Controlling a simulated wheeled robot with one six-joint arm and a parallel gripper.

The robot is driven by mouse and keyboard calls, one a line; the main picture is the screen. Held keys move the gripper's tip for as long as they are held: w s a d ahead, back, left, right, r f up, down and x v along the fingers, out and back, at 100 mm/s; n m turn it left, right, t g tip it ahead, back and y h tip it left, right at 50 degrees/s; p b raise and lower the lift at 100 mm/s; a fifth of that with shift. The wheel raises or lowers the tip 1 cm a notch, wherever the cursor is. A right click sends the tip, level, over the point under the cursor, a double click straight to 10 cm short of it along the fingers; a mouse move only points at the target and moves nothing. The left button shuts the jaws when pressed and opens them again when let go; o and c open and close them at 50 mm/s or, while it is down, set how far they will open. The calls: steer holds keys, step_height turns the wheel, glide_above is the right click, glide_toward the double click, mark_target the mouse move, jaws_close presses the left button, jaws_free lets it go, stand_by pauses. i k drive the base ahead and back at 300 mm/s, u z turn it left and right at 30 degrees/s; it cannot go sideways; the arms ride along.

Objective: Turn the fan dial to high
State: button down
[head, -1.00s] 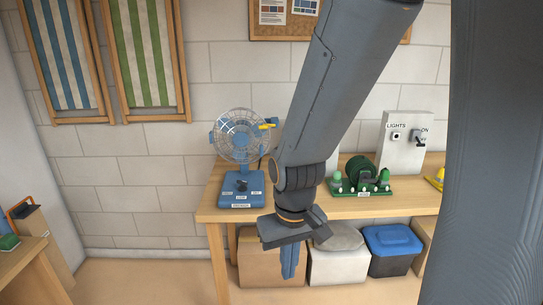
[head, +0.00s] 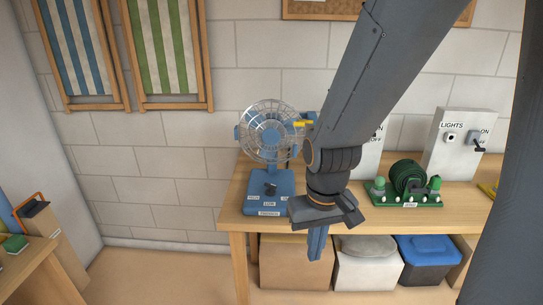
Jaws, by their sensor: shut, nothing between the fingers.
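A blue desk fan (head: 268,160) with a wire cage stands upright near the left end of a wooden bench. Its dial (head: 270,188) is a dark knob on the blue base. Small labels sit around the dial; the middle one seems to read LOW, the side ones are too small to read surely. My gripper (head: 317,257) points down with its blue fingers shut and empty. In the picture it is right of and below the fan base, in front of the bench edge, apart from the dial.
Deck chairs hang on the wall.

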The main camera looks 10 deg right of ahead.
mark_target(270, 192)
steer(key=k, duration=0.5)
steer(key=z, duration=1.65)
steer(key=i, duration=1)
steer(key=u, duration=1.8)
